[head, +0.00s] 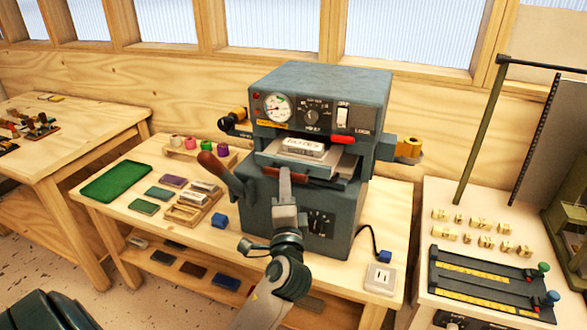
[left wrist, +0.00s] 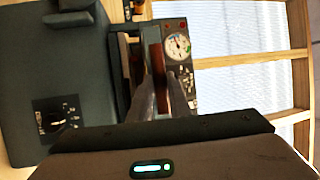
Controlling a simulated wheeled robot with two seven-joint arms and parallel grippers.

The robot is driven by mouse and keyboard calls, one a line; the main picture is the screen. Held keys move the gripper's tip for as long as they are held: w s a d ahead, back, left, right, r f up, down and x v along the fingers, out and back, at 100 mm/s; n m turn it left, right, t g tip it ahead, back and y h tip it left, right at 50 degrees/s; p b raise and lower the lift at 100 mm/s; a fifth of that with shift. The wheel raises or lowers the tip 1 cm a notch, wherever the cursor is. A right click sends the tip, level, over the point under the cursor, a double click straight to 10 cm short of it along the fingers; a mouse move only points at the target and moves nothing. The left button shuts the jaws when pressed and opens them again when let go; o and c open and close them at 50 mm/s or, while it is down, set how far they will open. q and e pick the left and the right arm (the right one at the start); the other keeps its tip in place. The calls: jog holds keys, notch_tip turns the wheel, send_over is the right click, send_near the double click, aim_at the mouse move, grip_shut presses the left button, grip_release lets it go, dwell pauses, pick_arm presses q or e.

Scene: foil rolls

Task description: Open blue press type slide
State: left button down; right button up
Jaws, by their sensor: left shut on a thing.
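The blue-grey press (head: 320,95) stands on the wooden table, with a gauge, dial and switch on its upper front. Its type slide (head: 298,153) shows in the opening below the panel, carrying a pale lettered block. A brown handle bar (head: 300,175) runs along the front of the slide. My left gripper (head: 286,176) comes up from below and is shut on this handle, near its middle. In the left wrist view the handle (left wrist: 157,57) lies between the fingertips (left wrist: 166,92). How far the slide is out is hard to tell. My right gripper is not in view.
A red-brown lever (head: 213,166) sticks out at the press's left. Small blocks, a wooden tray (head: 190,208) and a green mat (head: 116,181) lie left of it. A side table with rails (head: 487,283) stands at right.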

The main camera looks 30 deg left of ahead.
pick_arm(q)
jog(key=s, duration=0.2)
jog(key=shift+s+d, duration=0.35)
jog(key=c, duration=1.6)
grip_release()
jog(key=shift+c, duration=0.2)
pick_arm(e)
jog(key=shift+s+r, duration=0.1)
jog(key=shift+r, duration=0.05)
